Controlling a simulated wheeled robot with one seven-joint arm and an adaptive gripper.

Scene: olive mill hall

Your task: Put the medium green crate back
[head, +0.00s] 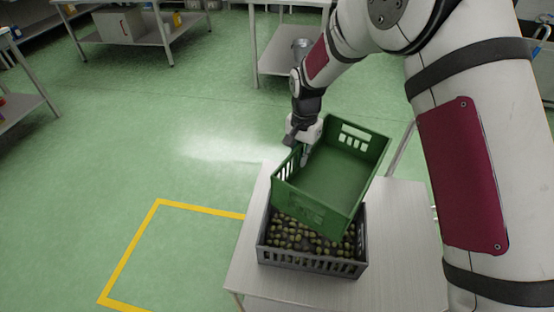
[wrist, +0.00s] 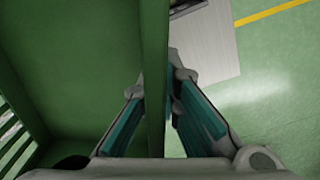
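The green crate (head: 335,175) is empty and hangs tilted in the head view, above and partly over a dark grey crate (head: 312,264) of olives. Whether the two crates touch I cannot tell. My gripper (head: 304,150) is at the green crate's far left wall. In the wrist view my gripper (wrist: 160,110) has one finger on each side of the green crate's wall (wrist: 154,70), shut on it. The green crate hides part of the olives and the grey crate's back.
The grey crate stands on a pale table (head: 400,260). A yellow floor outline (head: 135,245) lies to the left, with clear green floor around it. Other tables stand at the back, one with a metal pot (head: 300,46) and one with a grey box (head: 118,25).

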